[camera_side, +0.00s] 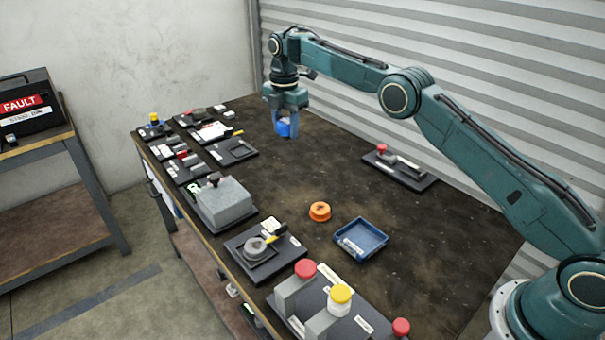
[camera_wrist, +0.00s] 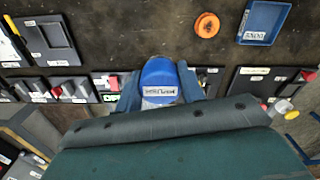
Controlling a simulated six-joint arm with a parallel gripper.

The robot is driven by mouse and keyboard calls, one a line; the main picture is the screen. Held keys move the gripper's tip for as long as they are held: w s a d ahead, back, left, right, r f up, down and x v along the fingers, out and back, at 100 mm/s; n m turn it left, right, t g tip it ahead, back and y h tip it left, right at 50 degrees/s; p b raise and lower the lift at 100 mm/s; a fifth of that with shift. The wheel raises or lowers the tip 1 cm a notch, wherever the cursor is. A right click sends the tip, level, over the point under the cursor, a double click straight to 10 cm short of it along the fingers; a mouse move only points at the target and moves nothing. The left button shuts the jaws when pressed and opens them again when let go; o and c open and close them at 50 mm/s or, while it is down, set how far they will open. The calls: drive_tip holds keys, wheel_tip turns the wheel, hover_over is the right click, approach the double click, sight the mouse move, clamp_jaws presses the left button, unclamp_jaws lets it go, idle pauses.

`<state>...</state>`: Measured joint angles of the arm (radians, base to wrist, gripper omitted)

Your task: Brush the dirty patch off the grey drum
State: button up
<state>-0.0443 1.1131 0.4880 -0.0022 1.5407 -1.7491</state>
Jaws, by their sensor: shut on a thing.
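My gripper (camera_side: 285,122) is shut on a blue rounded thing (camera_side: 283,129) with a white label, held above the far part of the dark table. The wrist view shows this blue thing (camera_wrist: 160,75) between the two fingers; no bristles can be made out. A grey round part (camera_side: 257,247), possibly the grey drum, sits on a dark plate at the near left in the side view, with a yellow piece beside it. My gripper is well away from it. I cannot make out a dirty patch on it.
An orange ring (camera_side: 319,211) and a blue tray (camera_side: 361,239) lie mid-table. A grey box (camera_side: 223,204) and several small plates line the left edge. Red and yellow knobs (camera_side: 340,294) stand at the front. A plate with a red knob (camera_side: 399,168) lies right.

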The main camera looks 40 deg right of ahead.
drive_tip(key=shift+a, duration=0.15)
drive_tip(key=shift+s+a+f, duration=0.15)
drive_tip(key=shift+a+f, duration=0.05)
drive_tip(key=shift+a, duration=0.35)
drive_tip(key=s+a+f+n, duration=0.3)
drive_tip(key=s+a+n, duration=0.1)
drive_tip(key=s+a, duration=0.3)
drive_tip(key=s+a+f+n, duration=0.4)
drive_tip(key=s+a, duration=0.4)
drive_tip(key=a, duration=0.3)
drive_tip(key=shift+s+f+n, duration=0.3)
drive_tip(key=shift+n, duration=0.2)
